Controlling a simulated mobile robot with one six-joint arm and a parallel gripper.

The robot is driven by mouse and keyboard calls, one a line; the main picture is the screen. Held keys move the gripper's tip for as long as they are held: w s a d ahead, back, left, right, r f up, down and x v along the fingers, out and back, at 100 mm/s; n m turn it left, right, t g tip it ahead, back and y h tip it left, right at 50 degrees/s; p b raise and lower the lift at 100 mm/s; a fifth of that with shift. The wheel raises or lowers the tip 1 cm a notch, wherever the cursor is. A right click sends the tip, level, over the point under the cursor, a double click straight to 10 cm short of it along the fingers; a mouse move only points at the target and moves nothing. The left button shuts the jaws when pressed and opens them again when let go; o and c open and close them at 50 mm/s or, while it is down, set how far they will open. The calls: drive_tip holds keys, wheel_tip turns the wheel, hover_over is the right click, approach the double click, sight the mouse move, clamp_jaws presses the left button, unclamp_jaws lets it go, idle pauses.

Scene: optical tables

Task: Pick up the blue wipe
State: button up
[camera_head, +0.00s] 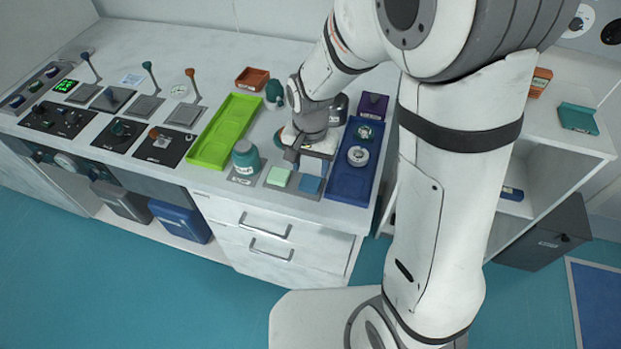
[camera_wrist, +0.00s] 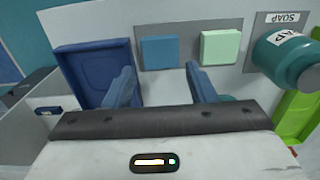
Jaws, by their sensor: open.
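The blue wipe (camera_head: 310,185) is a flat blue square on a grey mat (camera_head: 295,191) near the counter's front edge; it also shows in the wrist view (camera_wrist: 160,51). A pale green wipe (camera_head: 279,177) lies beside it to the left; in the wrist view the green wipe (camera_wrist: 220,47) is on the right. My gripper (camera_head: 309,160) is above the counter, just behind the wipes. In the wrist view my gripper (camera_wrist: 161,75) is open, its fingers spread and nothing between them. The blue wipe lies beyond the fingertips, apart from them.
A teal soap bottle (camera_head: 246,160) stands left of the mat. A blue tray (camera_head: 345,188) holding round items lies close on the right, and a lime green tray (camera_head: 207,152) lies to the left. The counter's front edge is close to the mat.

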sight(310, 182)
drive_tip(key=shift+f+p, duration=0.4)
drive_tip(key=shift+f, duration=2.35)
drive_tip(key=shift+c, duration=0.4)
drive_tip(key=c, duration=0.6)
wheel_tip(310, 182, up, 10)
drive_tip(key=shift+b, duration=0.3)
drive_tip(key=o, duration=0.5)
drive_tip(key=c, duration=0.4)
drive_tip(key=shift+o, duration=0.2)
